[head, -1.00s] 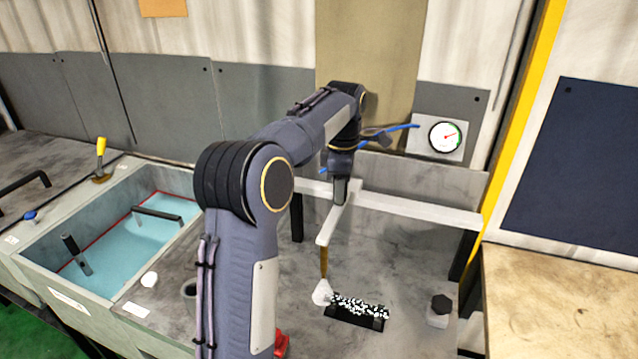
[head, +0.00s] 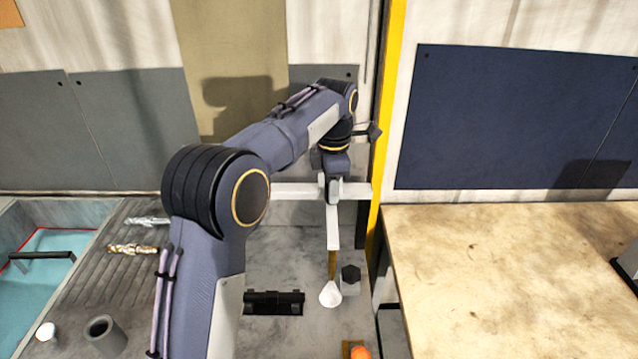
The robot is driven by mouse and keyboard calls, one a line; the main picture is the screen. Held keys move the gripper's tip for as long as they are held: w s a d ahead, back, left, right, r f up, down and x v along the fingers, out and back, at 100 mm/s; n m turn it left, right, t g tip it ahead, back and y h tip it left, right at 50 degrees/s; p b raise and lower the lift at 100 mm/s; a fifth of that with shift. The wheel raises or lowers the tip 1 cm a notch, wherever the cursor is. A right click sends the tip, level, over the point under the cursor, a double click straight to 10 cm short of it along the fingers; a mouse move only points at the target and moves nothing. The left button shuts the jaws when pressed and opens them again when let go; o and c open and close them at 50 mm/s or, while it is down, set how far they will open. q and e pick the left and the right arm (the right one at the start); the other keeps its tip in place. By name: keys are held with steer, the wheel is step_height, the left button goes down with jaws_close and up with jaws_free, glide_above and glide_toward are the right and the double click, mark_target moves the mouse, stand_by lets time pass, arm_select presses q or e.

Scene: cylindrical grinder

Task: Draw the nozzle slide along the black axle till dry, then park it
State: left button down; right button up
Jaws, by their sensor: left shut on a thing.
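The black axle (head: 262,297) lies in its low holder on the grey bench, partly hidden by my left arm. No white droplets show on its visible part. The nozzle slide (head: 332,230) is a pale bar reaching forward from the white rail (head: 290,190), with a brass nozzle and a white cone (head: 330,294) below it. The cone is just right of the axle's right end. My left gripper (head: 332,190) is shut on the slide at the rail, near the rail's right end. My right gripper is out of view.
A grey block with a black knob (head: 350,273) stands right beside the cone. An orange ball-shaped top (head: 360,352) is at the front edge. A yellow post (head: 388,120) and wooden table (head: 500,260) are to the right. A grey cup (head: 105,333) and blue basin are left.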

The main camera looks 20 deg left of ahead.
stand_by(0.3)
arm_select(q)
steer(key=c, duration=1.1)
jaws_free()
steer(key=shift+r, duration=3.95)
